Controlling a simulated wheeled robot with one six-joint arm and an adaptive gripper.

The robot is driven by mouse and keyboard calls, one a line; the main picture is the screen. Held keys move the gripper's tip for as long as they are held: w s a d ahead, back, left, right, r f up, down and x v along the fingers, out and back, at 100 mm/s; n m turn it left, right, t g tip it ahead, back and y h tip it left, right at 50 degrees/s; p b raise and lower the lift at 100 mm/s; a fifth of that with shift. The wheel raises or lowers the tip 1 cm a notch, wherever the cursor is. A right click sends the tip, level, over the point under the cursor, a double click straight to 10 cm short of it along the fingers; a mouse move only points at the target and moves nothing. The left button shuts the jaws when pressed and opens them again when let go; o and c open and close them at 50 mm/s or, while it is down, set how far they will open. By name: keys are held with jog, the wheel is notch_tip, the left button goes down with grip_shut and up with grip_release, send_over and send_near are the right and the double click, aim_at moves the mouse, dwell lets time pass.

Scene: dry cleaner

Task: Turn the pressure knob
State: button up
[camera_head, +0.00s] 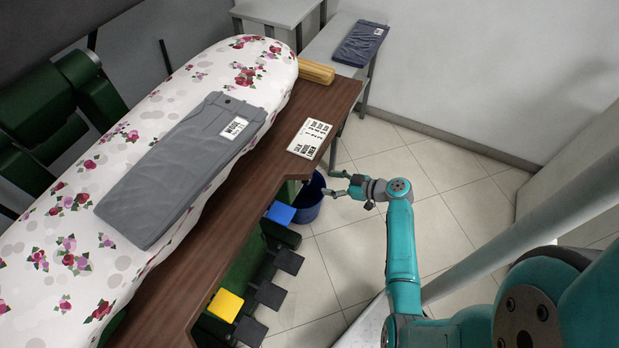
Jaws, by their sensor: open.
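No pressure knob can be made out in this view. The green pressing machine (40,105) stands at the left, mostly hidden behind the floral-covered board (50,240). My gripper (327,184) is open and empty, over the floor just right of the brown wooden shelf (270,160). It is near the blue bucket (309,205) and apart from the board.
Folded grey trousers (165,170) with a tag lie on the board. A printed card (310,138) and a yellow block (315,70) are on the shelf. Blue (281,212) and yellow (225,305) pedals sit below. Tiled floor (440,230) is clear at right.

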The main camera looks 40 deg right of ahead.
jog(key=x, duration=0.9)
jog(key=shift+s, duration=0.1)
jog(key=c, duration=1.1)
jog(key=shift+m+g+y, duration=0.3)
jog(key=shift+m+y, duration=1.1)
jog(key=shift+m, duration=0.6)
